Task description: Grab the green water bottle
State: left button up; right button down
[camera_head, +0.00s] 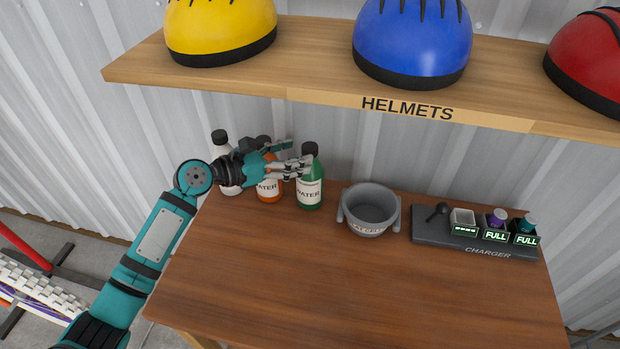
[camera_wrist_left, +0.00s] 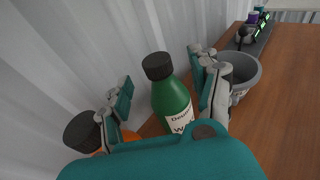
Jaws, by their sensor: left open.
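The green water bottle (camera_head: 310,192) stands upright on the wooden table, with a black cap and a white label. It also shows in the left wrist view (camera_wrist_left: 171,98), between the spread fingers. My left gripper (camera_head: 291,157) is open, reaching in from the left over the orange bottle (camera_head: 268,188), its fingers at the green bottle's upper part. In the left wrist view the fingers (camera_wrist_left: 166,95) lie on either side of the bottle; I cannot tell whether they touch it. The orange bottle is partly hidden by my gripper. My right gripper is not in view.
A white bottle (camera_head: 222,150) stands left of the orange one. A grey pot (camera_head: 369,211) stands right of the green bottle, and a charger (camera_head: 462,243) is farther right. A helmet shelf (camera_head: 310,84) hangs above. The table front (camera_head: 350,295) is clear.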

aim_at(303, 150)
pick_arm(q)
jog(key=x, duration=0.2)
jog(key=p+x, duration=0.1)
jog(key=x, duration=0.1)
jog(key=shift+w+d+r, duration=0.15)
jog(key=shift+w+d, duration=0.1)
jog(key=shift+w, duration=0.1)
jog(key=shift+w+d, duration=0.1)
jog(key=shift+d, duration=0.05)
jog(key=shift+c, duration=1.8)
jog(key=c, duration=0.9)
grip_shut()
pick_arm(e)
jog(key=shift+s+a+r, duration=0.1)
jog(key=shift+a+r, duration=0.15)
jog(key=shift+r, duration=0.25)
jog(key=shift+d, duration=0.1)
